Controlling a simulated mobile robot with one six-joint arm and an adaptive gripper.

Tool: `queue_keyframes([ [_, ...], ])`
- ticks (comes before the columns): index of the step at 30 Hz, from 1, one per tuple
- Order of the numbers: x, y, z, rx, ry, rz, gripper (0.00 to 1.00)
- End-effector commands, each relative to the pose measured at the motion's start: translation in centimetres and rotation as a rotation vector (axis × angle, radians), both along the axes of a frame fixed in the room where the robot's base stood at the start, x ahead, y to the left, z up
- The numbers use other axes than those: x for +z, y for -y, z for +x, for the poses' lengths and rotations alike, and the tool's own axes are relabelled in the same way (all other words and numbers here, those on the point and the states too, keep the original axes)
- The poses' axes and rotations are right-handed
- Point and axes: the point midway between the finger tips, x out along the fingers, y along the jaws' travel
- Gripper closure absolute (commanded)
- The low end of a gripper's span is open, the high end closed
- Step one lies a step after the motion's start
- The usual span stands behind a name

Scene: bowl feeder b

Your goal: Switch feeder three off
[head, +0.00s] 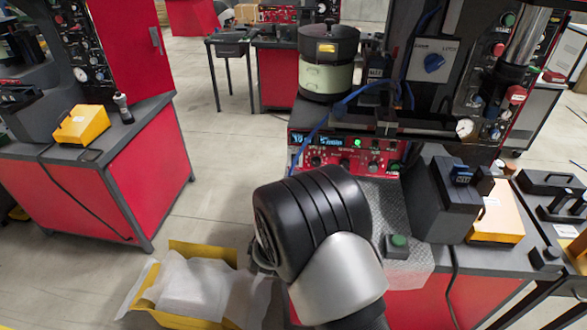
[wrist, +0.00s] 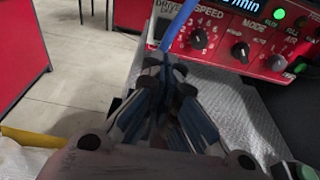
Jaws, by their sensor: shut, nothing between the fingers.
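A red feeder control panel (head: 326,161) stands on the bench below a round bowl feeder (head: 328,78). Its blue display and a green lamp (head: 357,142) are lit. I cannot read a feeder number. In the wrist view the panel (wrist: 222,42) shows a black speed knob (wrist: 198,39), a mode knob (wrist: 240,53), another knob (wrist: 277,62) and the lit green lamp (wrist: 278,14). My gripper (wrist: 168,80) is shut and empty, below and left of the speed knob, apparently apart from it. In the head view my arm hides my gripper.
A blue cable (wrist: 178,25) passes by the panel's left end, close to my fingertips in the picture. A green push button (head: 398,241) stands on the bench mat. A yellow box with white lining (head: 185,285) is at lower left. Open floor lies between the benches.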

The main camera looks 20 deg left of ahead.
Motion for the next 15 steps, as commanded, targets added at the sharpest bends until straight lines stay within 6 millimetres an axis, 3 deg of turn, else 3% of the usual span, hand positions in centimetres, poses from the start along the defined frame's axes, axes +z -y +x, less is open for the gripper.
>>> queue_keyframes([
  [11, -1.8, -1.7, 7.7, -0.004, 0.002, 0.002, 1.0],
  [15, -1.5, -2.2, 9.9, -0.004, 0.002, 0.003, 1.0],
])
